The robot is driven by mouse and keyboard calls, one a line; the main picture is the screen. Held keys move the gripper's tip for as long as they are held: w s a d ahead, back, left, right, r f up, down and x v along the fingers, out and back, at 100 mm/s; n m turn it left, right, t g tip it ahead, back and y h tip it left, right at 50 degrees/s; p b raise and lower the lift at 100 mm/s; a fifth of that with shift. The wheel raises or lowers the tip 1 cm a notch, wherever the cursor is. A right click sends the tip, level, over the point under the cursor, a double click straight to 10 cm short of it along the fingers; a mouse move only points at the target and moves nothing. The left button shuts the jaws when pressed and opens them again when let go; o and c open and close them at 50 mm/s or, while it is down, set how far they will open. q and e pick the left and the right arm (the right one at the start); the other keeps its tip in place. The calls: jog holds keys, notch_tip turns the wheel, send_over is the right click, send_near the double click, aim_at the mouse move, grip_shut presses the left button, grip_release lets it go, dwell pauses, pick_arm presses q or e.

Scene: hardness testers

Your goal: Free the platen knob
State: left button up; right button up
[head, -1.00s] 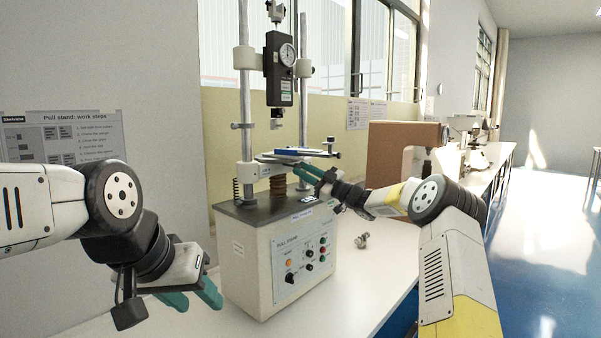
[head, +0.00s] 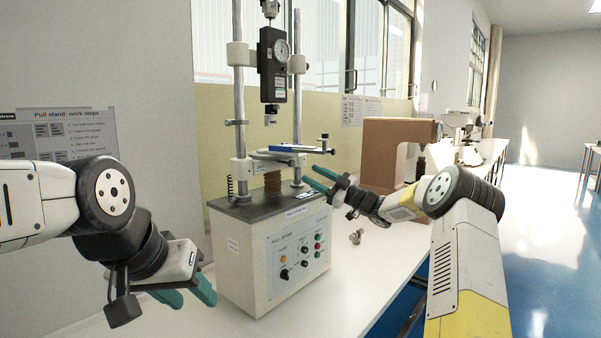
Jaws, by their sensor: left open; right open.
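The pull stand (head: 268,250) is a pale box with a dark top and two upright columns. Its platen (head: 262,155) is a flat plate on a brown bellows (head: 272,182), with a blue piece (head: 292,148) lying on it. A small dark knob (head: 324,138) stands up at the platen's right end; I cannot tell for certain that it is the platen knob. My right gripper (head: 316,179) is open and empty, below and apart from that knob, near the stand's right rear. My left gripper (head: 192,290) is open and empty, left of the stand's base.
A force gauge (head: 273,65) hangs above the platen. A small metal part (head: 356,237) lies on the white bench (head: 345,275) right of the stand. A brown machine (head: 385,155) stands behind my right arm. The bench front is mostly clear.

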aim_at(293, 165)
jog(key=shift+s+d+f, duration=0.2)
jog(key=shift+s+d, duration=0.1)
jog(key=shift+d, duration=0.1)
jog(key=w+a+r+m+t+h, duration=0.1)
jog(key=a+m, duration=0.1)
jog(key=m, duration=0.2)
jog(key=w+a+m+t+h, duration=0.1)
jog(key=a+m+t+h, duration=0.1)
jog(key=m, duration=0.2)
jog(key=w+a+r+m+t+h, duration=0.1)
jog(key=a+m+t, duration=0.1)
jog(key=m, duration=0.3)
jog(key=shift+w+a+r+h, duration=0.2)
jog(key=shift+a+r+h, duration=0.05)
jog(key=shift+r+h, duration=0.1)
grip_shut()
